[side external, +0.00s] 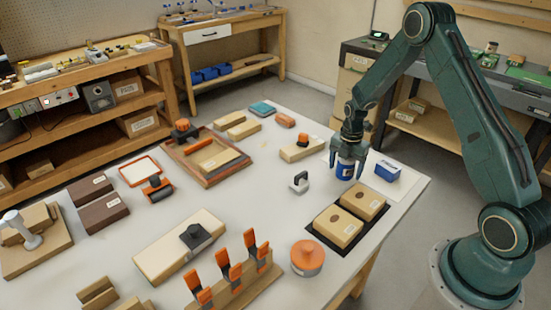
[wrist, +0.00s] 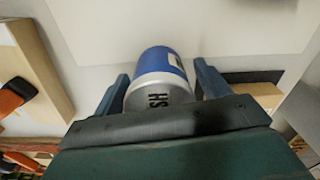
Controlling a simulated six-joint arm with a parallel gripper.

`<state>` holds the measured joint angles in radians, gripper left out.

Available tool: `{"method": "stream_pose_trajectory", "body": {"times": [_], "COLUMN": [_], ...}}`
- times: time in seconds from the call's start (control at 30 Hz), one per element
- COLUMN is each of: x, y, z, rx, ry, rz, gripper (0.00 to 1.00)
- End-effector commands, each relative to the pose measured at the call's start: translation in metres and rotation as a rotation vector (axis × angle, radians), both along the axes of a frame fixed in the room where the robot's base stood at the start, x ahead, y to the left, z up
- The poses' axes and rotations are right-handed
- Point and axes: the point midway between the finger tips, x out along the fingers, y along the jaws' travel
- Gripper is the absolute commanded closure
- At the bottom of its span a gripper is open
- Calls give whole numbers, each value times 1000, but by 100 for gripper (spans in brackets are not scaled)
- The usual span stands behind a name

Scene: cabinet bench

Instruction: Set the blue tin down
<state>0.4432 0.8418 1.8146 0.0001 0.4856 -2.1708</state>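The blue tin (side external: 345,171) has a white band and a silvery end. It is upright at the right part of the white table in the side view, and I cannot tell whether its base touches the table. My gripper (side external: 347,162) points down over it, with one finger on each side. In the wrist view the tin (wrist: 160,65) lies between the two fingers of my gripper (wrist: 162,72), which look closed against its sides. Dark lettering shows on its near end.
A white sheet (side external: 378,189) with a small blue box (side external: 388,171) is right of the tin. A dark tray (side external: 324,238) with two tan boxes is in front. A tan box (side external: 300,150) is to the left, and a grey-handled item (side external: 299,183) stands nearby.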

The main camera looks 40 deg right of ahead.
Motion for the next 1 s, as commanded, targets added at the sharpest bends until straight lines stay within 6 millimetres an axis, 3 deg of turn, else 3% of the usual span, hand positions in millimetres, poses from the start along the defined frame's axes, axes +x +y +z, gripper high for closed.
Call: {"method": "stream_pose_trajectory", "body": {"times": [0.33, 0.53, 1.0], "x": [0, 1, 1], "y": [0, 0, 0], "z": [2, 14, 84], "rx": [-1, -1, -2], "ry": [-1, -2, -4], "rz": [0, 0, 0], "gripper": [25, 25, 25]}}
